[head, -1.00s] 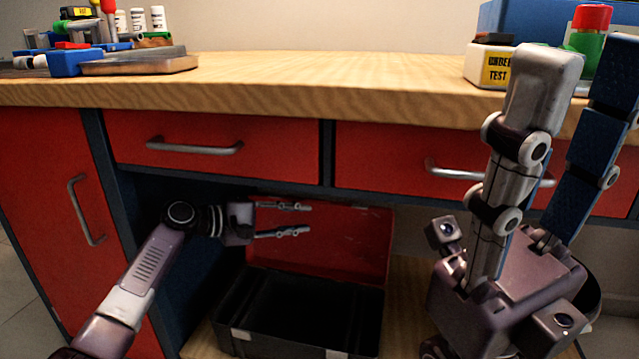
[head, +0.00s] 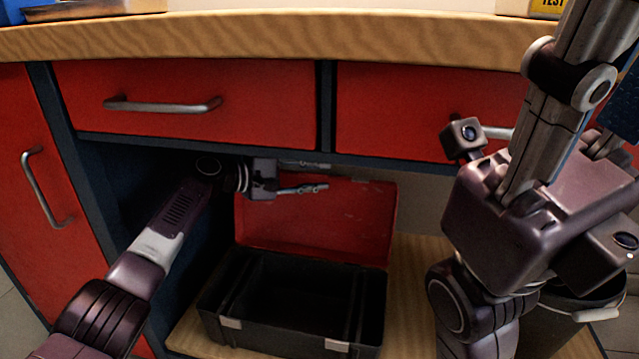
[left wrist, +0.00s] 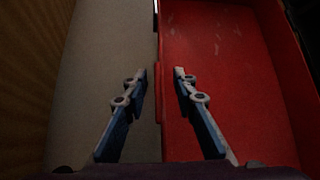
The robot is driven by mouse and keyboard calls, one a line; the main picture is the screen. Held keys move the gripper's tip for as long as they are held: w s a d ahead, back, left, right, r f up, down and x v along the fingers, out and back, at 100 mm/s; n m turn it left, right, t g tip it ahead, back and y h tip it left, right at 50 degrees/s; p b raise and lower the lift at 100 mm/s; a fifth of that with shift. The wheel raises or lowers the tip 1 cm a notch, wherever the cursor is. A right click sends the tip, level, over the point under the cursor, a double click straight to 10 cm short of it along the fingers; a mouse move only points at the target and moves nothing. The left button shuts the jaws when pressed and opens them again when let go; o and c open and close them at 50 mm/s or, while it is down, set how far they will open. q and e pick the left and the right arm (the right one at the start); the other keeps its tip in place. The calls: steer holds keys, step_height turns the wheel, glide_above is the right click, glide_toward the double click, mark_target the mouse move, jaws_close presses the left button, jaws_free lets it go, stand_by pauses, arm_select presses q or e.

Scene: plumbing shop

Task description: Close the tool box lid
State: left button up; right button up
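The tool box has a black base (head: 270,338) on the low shelf. Its red lid (head: 315,225) stands raised at the back, and the box looks empty. My left gripper (head: 327,176) is open at the lid's upper edge, below the drawers. In the left wrist view, the lid (left wrist: 235,70) fills the right side. Its edge runs between the two spread fingers of the left gripper (left wrist: 161,72); I cannot tell whether they touch it. My right gripper (head: 590,105) points upward at the right, fingers apart and empty, its tips cut off by the frame.
A wooden worktop (head: 270,35) and red drawers (head: 185,105) hang close above my left gripper. A red cabinet door (head: 50,200) stands at the left. The wooden shelf (head: 408,290) is bare right of the box. A bucket (head: 560,325) is partly hidden behind my right arm.

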arm_select(q)
steer(key=shift+w+d, duration=0.2)
steer(key=shift+d, duration=0.1)
jaws_close()
stand_by(0.4)
